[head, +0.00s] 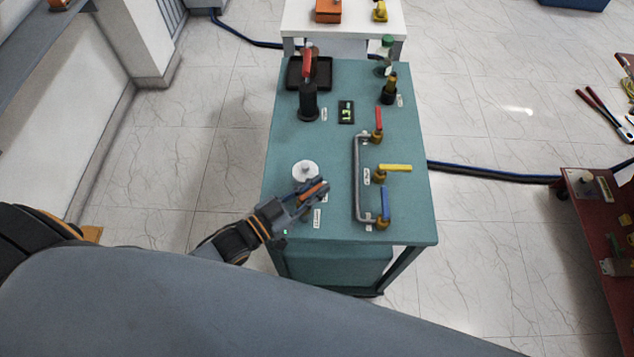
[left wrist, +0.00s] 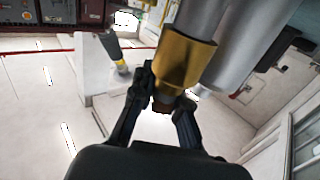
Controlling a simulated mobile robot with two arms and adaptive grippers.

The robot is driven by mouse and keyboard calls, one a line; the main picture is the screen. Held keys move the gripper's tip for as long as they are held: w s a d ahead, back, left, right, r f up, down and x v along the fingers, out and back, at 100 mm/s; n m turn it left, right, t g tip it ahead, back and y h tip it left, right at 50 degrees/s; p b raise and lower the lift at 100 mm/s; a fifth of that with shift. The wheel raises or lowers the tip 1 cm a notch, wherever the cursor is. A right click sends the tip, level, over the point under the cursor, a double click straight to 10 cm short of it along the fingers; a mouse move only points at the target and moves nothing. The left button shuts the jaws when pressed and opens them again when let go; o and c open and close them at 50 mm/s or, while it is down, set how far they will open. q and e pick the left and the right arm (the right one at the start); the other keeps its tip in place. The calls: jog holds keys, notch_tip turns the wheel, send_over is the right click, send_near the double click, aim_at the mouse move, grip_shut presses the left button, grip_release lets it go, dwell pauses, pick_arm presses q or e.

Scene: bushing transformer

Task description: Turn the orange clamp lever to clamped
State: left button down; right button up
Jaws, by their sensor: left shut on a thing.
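The orange clamp lever (head: 314,190) shows as a short orange bar at the left front of the teal bench, just in front of a white round disc (head: 305,171). My left gripper (head: 310,193) reaches in from the left and is shut on the lever, with its fingers hiding part of it. In the left wrist view, the fingers of my left gripper (left wrist: 160,98) are on either side of the lower end of an orange-yellow sleeve (left wrist: 186,60) on a grey rod. I cannot tell the lever's clamped mark. My right gripper is not in view.
On the teal bench (head: 340,225), a bent grey pipe (head: 357,175) stands right of the gripper, with red (head: 379,120), yellow (head: 396,168) and blue (head: 386,203) valve handles.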

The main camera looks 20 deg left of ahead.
pick_arm(q)
jog(key=n+t+y, duration=0.1)
jog(key=y, duration=0.1)
jog(key=n+t+y+p, duration=0.1)
jog(key=y, duration=0.1)
jog(key=shift+w+a+r+n, duration=0.1)
jog(key=shift+w+a+n, duration=0.05)
jog(key=shift+a+n, duration=0.15)
jog(key=shift+w+a+n+t+y+p, duration=0.1)
jog(key=shift+a+n+t+y+p, duration=0.15)
jog(key=shift+n+y, duration=0.55)
jog(key=shift+a+n+t+y+p, duration=0.15)
jog(key=shift+n+y+p, duration=0.3)
jog(key=shift+y, duration=0.55)
jog(key=c, duration=1.3)
grip_release()
jog(key=s, duration=0.4)
jog(key=s+a, duration=0.1)
jog(key=s, duration=0.7)
jog(key=shift+a, duration=0.15)
